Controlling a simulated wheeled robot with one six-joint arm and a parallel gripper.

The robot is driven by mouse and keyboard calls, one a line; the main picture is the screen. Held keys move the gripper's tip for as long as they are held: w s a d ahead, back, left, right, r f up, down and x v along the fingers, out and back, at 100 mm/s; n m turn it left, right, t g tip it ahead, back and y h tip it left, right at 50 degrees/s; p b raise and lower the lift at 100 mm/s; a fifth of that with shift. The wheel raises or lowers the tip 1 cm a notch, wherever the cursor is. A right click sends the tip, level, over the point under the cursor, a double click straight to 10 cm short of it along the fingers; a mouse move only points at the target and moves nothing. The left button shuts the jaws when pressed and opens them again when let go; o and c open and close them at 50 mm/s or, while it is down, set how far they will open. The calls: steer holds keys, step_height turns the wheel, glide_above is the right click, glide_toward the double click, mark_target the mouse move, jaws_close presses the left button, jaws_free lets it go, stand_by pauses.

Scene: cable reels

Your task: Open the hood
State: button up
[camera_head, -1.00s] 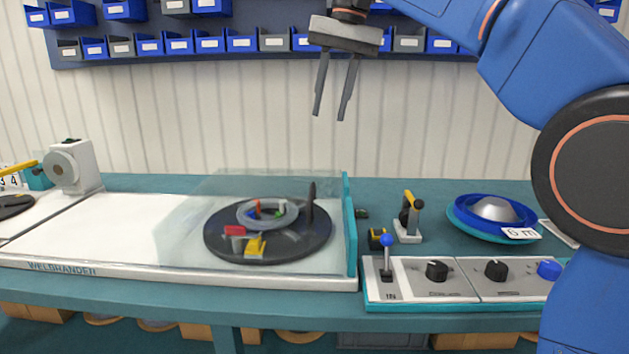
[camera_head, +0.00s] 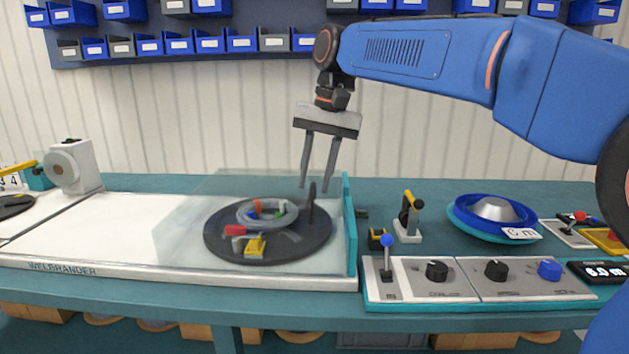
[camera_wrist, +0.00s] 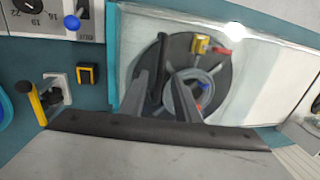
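The hood (camera_head: 185,225) is a clear, see-through cover over a black turntable (camera_head: 310,245) on the white machine. It looks closed, with a teal panel (camera_head: 350,225) at its right end. Under it a grey ring (camera_head: 247,215), a red block and a yellow block show. My gripper (camera_head: 317,187) hangs with its fingers pointing down, above and behind the right part of the hood. The fingers are apart with nothing between them. In the wrist view the fingers (camera_wrist: 170,95) appear in front of the turntable. Whether they touch the hood cannot be told.
Right of the hood stand a yellow-handled lever (camera_head: 409,212), a small yellow-black part (camera_head: 379,238) and a control panel (camera_head: 460,278) with a blue-knobbed joystick (camera_head: 386,255). A blue reel dish (camera_head: 462,225) sits farther right. Blue and grey bins (camera_head: 240,42) hang on the wall.

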steer(key=shift+a+f, duration=0.1)
steer(key=shift+f, duration=0.45)
jaws_close()
